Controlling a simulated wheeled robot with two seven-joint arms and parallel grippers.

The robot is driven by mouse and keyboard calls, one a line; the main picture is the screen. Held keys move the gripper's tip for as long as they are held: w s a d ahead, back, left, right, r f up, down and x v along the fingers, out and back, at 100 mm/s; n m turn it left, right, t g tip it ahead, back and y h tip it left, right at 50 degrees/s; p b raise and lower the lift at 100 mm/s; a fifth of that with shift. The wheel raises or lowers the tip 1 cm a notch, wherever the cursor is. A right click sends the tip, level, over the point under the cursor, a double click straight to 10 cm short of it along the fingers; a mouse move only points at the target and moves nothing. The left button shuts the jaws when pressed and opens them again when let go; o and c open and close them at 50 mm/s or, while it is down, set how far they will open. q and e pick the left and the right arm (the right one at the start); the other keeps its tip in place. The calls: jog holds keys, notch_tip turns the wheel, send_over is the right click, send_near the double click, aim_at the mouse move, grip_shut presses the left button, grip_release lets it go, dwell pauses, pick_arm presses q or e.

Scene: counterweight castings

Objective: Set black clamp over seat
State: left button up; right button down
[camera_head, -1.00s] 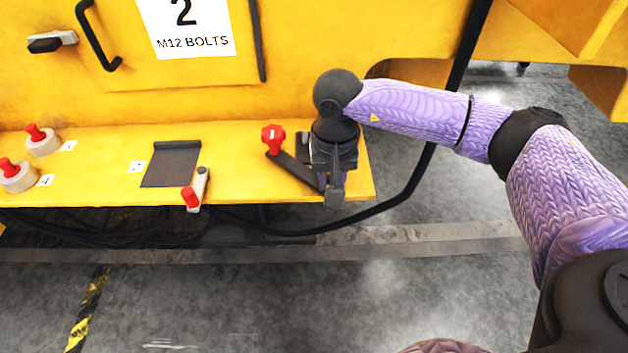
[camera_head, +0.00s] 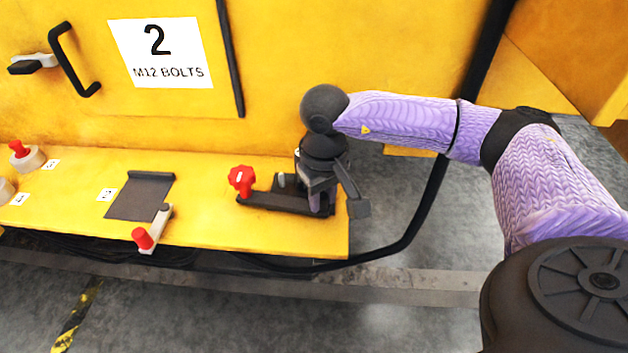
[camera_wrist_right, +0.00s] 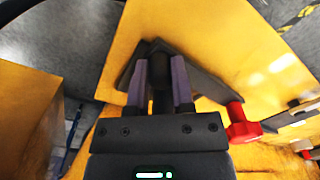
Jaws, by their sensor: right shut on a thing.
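The black clamp (camera_head: 262,201) is a flat dark bar on the yellow ledge, with a red star knob (camera_head: 241,181) at its left end. The bar and the red knob also show in the right wrist view (camera_wrist_right: 236,125). My right gripper (camera_head: 316,203) is at the bar's right end. In the wrist view its purple fingers (camera_wrist_right: 161,87) are shut on a dark upright part of the clamp. A dark piece with a small grey stub lies just behind the bar; I cannot tell if it is the seat, and the gripper hides part of it. My left gripper is out of view.
A dark flat plate (camera_head: 138,200) with a rolled edge and a red-tipped lever (camera_head: 143,238) are on the ledge to the left. A yellow wall with a handle (camera_head: 72,60) rises behind. A black hose (camera_head: 437,190) runs at right.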

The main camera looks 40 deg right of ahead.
jog(key=shift+c, duration=2.4)
grip_release()
